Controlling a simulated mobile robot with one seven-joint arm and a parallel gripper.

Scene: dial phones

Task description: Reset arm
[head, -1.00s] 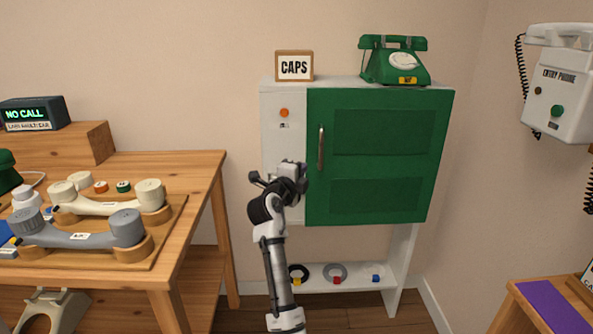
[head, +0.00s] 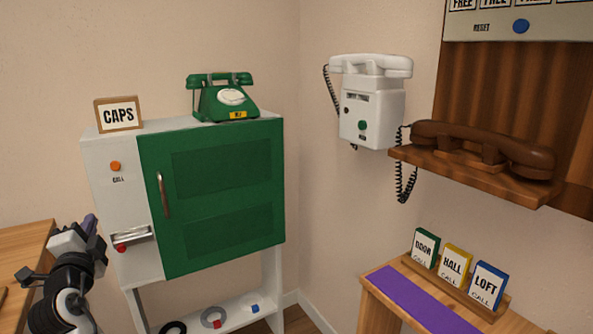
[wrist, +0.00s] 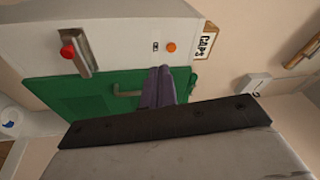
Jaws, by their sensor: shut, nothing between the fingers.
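My gripper (head: 88,226) is at the lower left of the head view, in front of and left of the white cabinet (head: 99,172) with the green door (head: 222,195). In the wrist view its purple fingers (wrist: 158,88) are together and empty, with the green door and its handle (wrist: 127,94) behind them. The door is closed, with its handle (head: 164,195) upright in the head view. A metal slot with a red cap (head: 121,248) is on the cabinet's white side panel, below an orange button (head: 115,166). I cannot tell any contact between gripper and cabinet.
A green dial phone (head: 226,98) and a CAPS sign (head: 119,114) stand on the cabinet. A white wall phone (head: 372,105) and a brown handset (head: 480,146) are to the right. Below stand cards (head: 453,265) beside a purple strip (head: 425,303). A wooden table edge (head: 30,245) is at left.

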